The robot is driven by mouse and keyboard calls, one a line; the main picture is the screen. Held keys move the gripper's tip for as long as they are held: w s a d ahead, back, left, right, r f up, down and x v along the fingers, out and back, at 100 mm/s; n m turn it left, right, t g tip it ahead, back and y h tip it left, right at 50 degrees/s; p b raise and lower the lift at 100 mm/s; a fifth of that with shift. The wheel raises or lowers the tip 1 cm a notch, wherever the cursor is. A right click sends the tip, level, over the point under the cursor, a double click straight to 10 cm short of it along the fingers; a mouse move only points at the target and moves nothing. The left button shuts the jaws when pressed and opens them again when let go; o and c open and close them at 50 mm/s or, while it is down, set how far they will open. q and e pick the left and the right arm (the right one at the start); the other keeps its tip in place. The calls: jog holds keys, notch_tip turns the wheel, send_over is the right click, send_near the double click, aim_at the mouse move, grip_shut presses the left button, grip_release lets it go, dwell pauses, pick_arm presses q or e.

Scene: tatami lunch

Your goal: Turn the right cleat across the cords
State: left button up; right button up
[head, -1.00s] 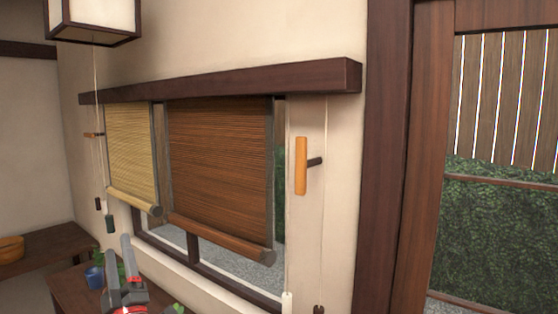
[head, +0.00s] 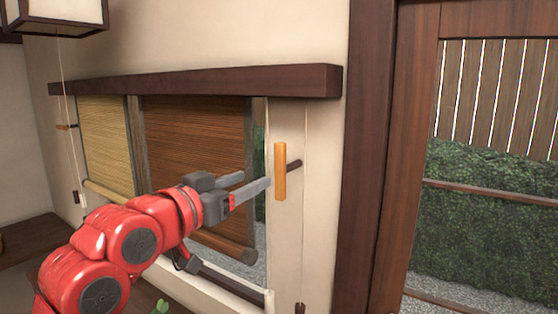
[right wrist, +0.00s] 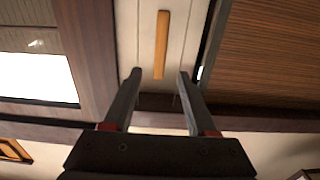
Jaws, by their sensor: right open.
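The right cleat (head: 280,171) is an orange wooden bar on a dark peg on the pale wall, right of the brown blind. It stands upright, in line with the thin hanging cords (head: 305,215). In the right wrist view the cleat (right wrist: 161,44) lies lengthwise ahead of the gap between my fingers, with a thin line on either side. My right gripper (head: 256,182) is open and empty, its fingertips close to the cleat's left side in the head view. I cannot tell whether they touch it. My left gripper is not in view.
A brown blind (head: 195,150) and a yellow blind (head: 103,135) hang under a dark beam (head: 200,84). A second cleat (head: 64,126) lies level at the far left. A dark wooden post (head: 365,170) stands right of the cords. A lantern (head: 52,12) hangs top left.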

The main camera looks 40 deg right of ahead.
aim_at(278, 167)
jog(key=p+x, duration=0.3)
jog(key=x, duration=0.7)
jog(key=shift+r, duration=0.15)
jog(key=shift+w+d, duration=0.3)
jog(key=shift+d, duration=0.25)
grip_shut()
